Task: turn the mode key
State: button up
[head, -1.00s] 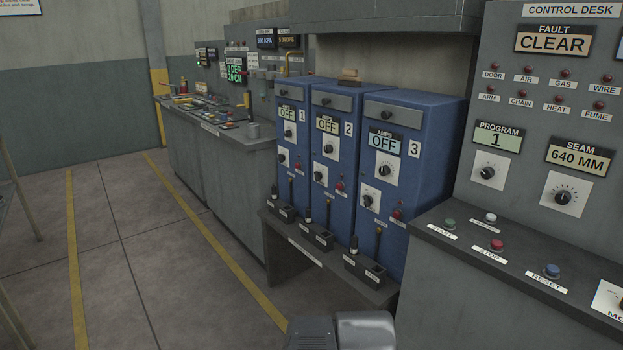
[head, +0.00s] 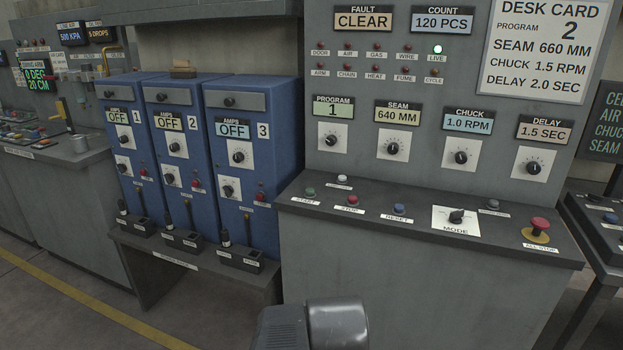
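The mode key is a black knob (head: 457,216) on a white plate (head: 470,228) labelled MODE. It sits on the sloped ledge of the grey control desk (head: 345,268), right of the blue RESET button (head: 399,208) and left of the red emergency button (head: 539,225). The knob's pointer appears turned toward the right, but its markings are too small to read. At the bottom middle a grey rounded part of my arm shows. My gripper's fingers are not in view.
Program, seam, chuck and delay knobs line the upright panel, and a desk card (head: 540,50) hangs above. Three blue power units (head: 240,160) stand left on a low shelf (head: 190,258). Another black panel (head: 600,225) stands at the right. The floor at lower left is clear.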

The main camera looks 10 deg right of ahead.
aim_at(454, 217)
jog(key=z, duration=1.1)
